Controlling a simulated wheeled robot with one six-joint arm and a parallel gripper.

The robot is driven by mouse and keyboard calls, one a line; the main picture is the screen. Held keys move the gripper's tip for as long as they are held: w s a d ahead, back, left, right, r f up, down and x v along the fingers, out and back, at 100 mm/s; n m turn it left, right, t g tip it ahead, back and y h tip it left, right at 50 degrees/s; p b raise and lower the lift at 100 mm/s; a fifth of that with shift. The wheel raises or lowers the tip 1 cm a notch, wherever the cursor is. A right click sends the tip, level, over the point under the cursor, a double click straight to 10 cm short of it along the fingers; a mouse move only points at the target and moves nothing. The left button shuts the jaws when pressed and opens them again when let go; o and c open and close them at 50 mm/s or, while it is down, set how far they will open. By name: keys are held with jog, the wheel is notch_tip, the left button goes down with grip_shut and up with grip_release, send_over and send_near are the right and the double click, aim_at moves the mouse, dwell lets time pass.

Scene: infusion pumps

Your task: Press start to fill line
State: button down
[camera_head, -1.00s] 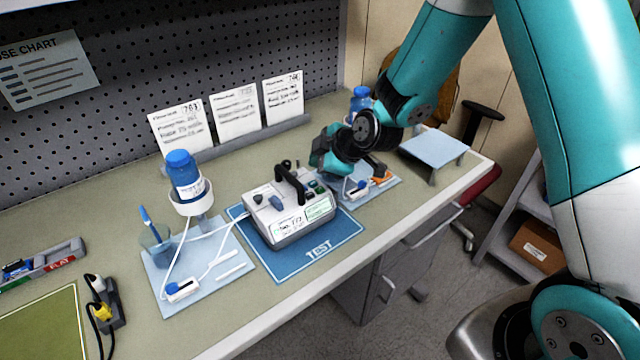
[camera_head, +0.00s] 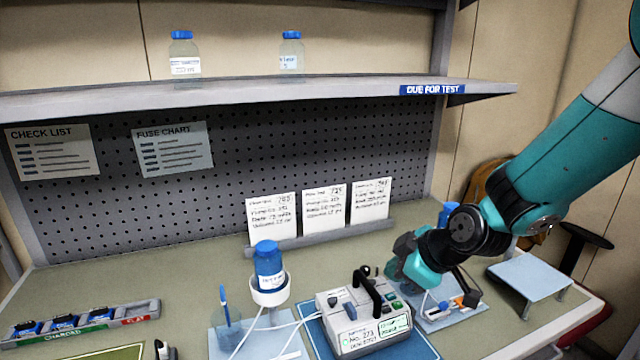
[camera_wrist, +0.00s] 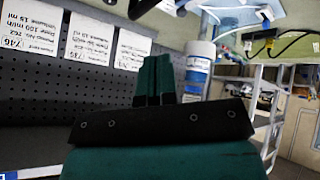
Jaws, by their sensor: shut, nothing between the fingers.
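The infusion pump (camera_head: 350,340) is a light grey box with a black carry handle (camera_head: 367,290), green buttons on top and a lit display. It stands on a blue mat (camera_head: 312,328) at the bottom of the head view. Its small button labels are too small to read. My gripper (camera_head: 396,272) is behind and right of the pump, close to its handle; I cannot tell whether it touches. In the wrist view its teal fingers (camera_wrist: 154,78) are together and empty. The pump does not clearly show in the wrist view.
A blue-capped bottle (camera_head: 268,268) stands in a holder left of the pump, with white tubing. Another bottle (camera_head: 448,214) is behind my wrist; it shows in the wrist view (camera_wrist: 200,65). Cards (camera_head: 323,212) line the back. A small raised stand (camera_head: 530,275) is at right.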

jog(key=s+r+m+g, duration=0.3)
jog(key=s+r, duration=0.2)
jog(key=s, duration=0.7)
jog(key=s+a+r+m+g+h, duration=0.1)
jog(key=s+r+m+g, duration=0.2)
jog(key=s, duration=1)
notch_tip(320, 180, up, 3)
jog(key=shift+s, duration=0.25)
